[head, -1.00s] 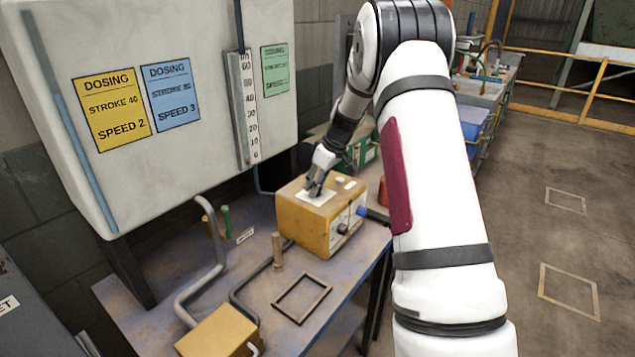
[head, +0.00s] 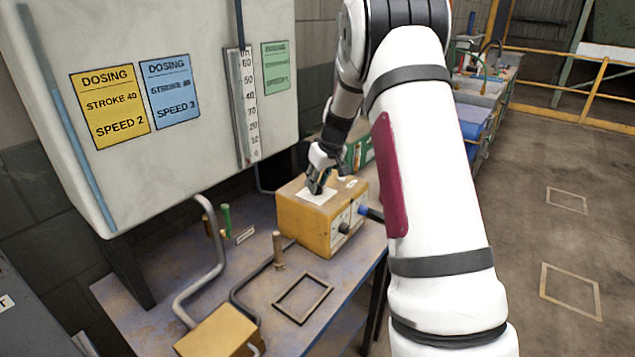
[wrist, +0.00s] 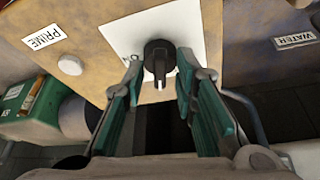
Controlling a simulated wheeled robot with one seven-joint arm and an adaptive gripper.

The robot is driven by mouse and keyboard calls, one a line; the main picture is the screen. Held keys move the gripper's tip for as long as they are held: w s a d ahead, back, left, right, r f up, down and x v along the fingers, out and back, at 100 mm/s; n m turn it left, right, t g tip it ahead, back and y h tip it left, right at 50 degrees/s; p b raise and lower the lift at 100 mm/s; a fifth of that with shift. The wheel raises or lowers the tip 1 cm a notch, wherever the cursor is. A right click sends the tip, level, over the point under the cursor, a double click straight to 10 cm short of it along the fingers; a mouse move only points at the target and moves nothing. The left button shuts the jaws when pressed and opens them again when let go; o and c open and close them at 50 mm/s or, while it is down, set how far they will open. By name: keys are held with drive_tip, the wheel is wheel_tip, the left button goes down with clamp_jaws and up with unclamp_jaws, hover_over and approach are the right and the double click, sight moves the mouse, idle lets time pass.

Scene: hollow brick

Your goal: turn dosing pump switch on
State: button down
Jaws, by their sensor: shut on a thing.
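The dosing pump is a yellow box (head: 308,227) on the bench, with a white plate (wrist: 184,24) on its top. A black rotary switch (wrist: 158,56) stands on this plate, its white mark pointing to the bottom of the wrist view. My gripper (wrist: 160,77) is shut on the switch, one finger on each side.
A white button (wrist: 70,64) near a PRIME label (wrist: 44,38) is beside the plate. A blue knob (head: 362,209) and a black knob (head: 343,227) are on the box's front. A grey pipe (head: 208,250) runs at left.

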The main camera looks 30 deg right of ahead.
drive_tip(key=m, duration=0.2)
drive_tip(key=m+h+b, duration=0.1)
drive_tip(key=shift+w+a+m+h, duration=0.1)
drive_tip(key=shift+a+m+h, duration=0.05)
drive_tip(key=shift+m+h, duration=0.2)
drive_tip(key=m+h, duration=0.1)
drive_tip(key=m, duration=0.2)
drive_tip(key=shift+a+m+g, duration=0.1)
drive_tip(key=shift+m+g, duration=0.25)
drive_tip(key=shift+g, duration=0.05)
drive_tip(key=m+g+h+b, duration=0.1)
drive_tip(key=m, duration=0.2)
drive_tip(key=shift+w+m, duration=0.1)
drive_tip(key=shift+m, duration=0.2)
drive_tip(key=shift+m+g+h+b, duration=0.4)
drive_tip(key=shift+m+g, duration=0.2)
drive_tip(key=shift+m, duration=1)
drive_tip(key=c, duration=1.6)
unclamp_jaws()
drive_tip(key=shift+r, duration=0.1)
